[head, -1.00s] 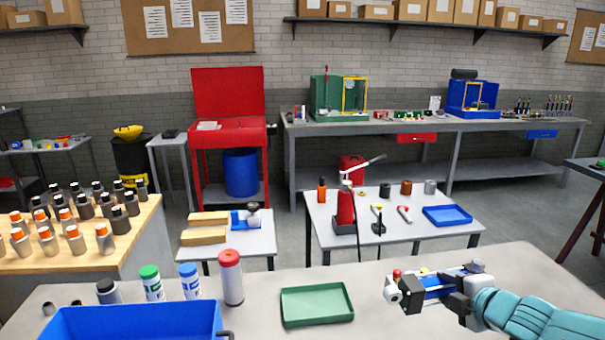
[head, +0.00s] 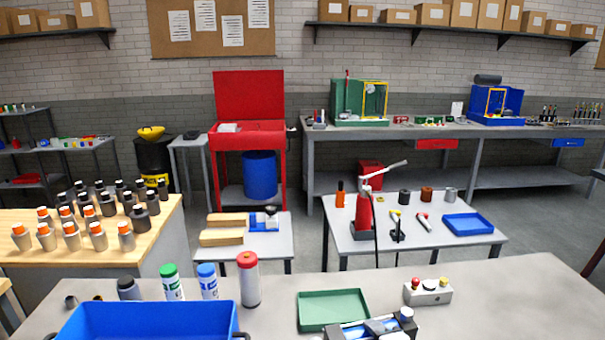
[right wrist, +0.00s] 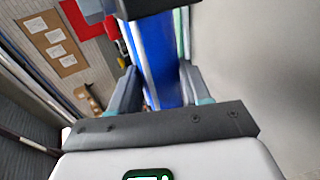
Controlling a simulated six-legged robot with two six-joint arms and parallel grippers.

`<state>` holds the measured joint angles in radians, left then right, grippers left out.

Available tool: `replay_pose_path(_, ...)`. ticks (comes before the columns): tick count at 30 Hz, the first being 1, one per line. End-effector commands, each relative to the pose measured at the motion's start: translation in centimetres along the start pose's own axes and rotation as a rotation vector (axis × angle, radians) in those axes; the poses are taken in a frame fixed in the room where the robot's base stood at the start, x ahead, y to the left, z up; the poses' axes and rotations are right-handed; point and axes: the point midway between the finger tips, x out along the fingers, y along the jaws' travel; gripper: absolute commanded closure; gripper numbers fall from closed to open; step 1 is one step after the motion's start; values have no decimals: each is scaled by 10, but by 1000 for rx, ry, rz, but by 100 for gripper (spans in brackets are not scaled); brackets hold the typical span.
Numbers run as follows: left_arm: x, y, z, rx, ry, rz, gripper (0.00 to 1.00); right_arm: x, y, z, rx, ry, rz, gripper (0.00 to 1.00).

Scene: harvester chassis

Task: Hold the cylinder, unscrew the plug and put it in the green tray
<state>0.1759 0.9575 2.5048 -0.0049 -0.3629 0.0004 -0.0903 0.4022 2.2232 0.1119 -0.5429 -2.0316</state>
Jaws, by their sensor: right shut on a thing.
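The cylinder (right wrist: 158,52), a long blue body with pale strips along its sides and a dark end, is between the fingers of my right gripper (right wrist: 161,92) in the right wrist view. The gripper is shut on it. In the head view the cylinder (head: 368,328) lies across the bottom edge, partly cut off, just in front of the green tray. A small pale-and-blue knob (head: 406,314) shows at its right end; I cannot tell if this is the plug. The green tray (head: 334,293) is empty on the near bench. My left gripper is not in view.
A grey box with coloured buttons (head: 428,292) stands right of the tray. A blue bin (head: 150,320) and several capped bottles, including a red-topped one (head: 249,280), stand at the left. The bench is clear at the right.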

Motion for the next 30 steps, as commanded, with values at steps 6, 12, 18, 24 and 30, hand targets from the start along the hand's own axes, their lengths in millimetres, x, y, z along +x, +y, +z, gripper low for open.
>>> replay_pose_path(6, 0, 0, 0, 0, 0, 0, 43, 0, -21, -2, 43, -88, 8, 100)
replay_pose_path(12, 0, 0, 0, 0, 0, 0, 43, -6, -41, 26, 99, -198, 10, 100)
replay_pose_path(18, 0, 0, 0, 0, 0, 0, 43, -11, -39, 45, 109, -217, 14, 100)
replay_pose_path(24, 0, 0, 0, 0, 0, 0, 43, -11, -39, 44, 99, -194, 12, 100)
replay_pose_path(30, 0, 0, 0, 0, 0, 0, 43, -10, -41, 36, 75, -150, 12, 100)
